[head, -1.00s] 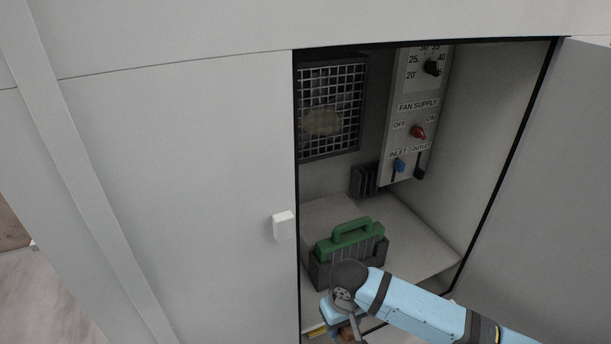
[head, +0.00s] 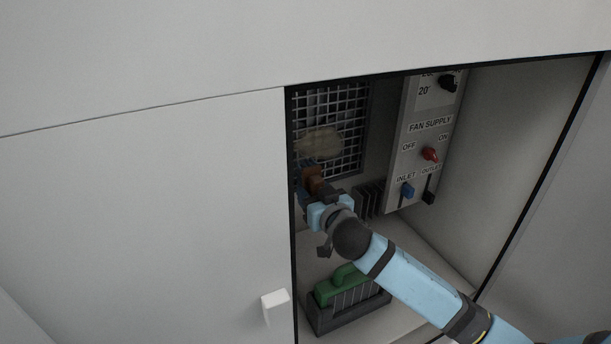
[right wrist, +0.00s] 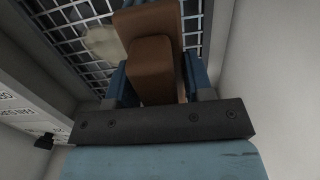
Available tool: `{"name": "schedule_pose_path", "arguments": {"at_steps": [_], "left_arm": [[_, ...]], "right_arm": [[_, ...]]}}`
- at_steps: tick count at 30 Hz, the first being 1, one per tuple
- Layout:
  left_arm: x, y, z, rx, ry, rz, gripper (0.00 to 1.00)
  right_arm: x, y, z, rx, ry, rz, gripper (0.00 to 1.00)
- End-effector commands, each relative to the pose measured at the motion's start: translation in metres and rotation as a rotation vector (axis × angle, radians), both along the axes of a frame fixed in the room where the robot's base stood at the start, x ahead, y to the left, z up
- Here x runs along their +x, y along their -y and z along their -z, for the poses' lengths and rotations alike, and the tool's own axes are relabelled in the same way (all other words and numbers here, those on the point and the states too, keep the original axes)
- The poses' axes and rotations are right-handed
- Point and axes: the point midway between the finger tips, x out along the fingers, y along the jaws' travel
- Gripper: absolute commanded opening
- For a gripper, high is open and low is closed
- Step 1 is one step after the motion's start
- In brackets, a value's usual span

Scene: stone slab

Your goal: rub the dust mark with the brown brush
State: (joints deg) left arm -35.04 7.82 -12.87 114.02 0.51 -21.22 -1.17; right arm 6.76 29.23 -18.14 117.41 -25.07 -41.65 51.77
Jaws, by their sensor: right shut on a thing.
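The dust mark (head: 320,141) is a tan patch on the wire grille (head: 350,110) at the back of the open cabinet. In the right wrist view the dust mark (right wrist: 103,43) shows left of the brush, partly hidden by it. My right gripper (head: 311,186) is inside the cabinet, just below the dust mark. It is shut on the brown brush (right wrist: 151,66), whose brown block stands between the blue fingers (right wrist: 156,88). In the head view the brush (head: 314,178) is small and partly hidden. I cannot tell whether it touches the grille. My left gripper is not in view.
A panel (head: 424,140) with a red knob (head: 430,154) and a blue lever (head: 407,190) stands right of the grille. A green-handled block (head: 342,284) in a dark holder sits on the cabinet floor. A closed door (head: 150,220) borders the opening on the left.

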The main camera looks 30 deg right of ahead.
Motion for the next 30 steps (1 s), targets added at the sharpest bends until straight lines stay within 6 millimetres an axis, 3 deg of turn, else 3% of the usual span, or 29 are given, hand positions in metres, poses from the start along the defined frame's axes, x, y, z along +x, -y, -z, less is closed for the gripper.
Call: {"name": "schedule_pose_path", "arguments": {"at_steps": [6, 21, 30], "left_arm": [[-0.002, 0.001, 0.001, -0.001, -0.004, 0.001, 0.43], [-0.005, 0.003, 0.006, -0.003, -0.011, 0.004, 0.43], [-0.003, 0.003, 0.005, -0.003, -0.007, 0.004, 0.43]], "right_arm": [[0.004, 0.003, -0.019, -0.004, 0.067, -0.014, 0.28], [0.051, 0.006, -0.018, -0.004, 0.064, -0.013, 0.28], [0.06, 0.006, -0.018, -0.003, 0.063, -0.013, 0.28]]}}
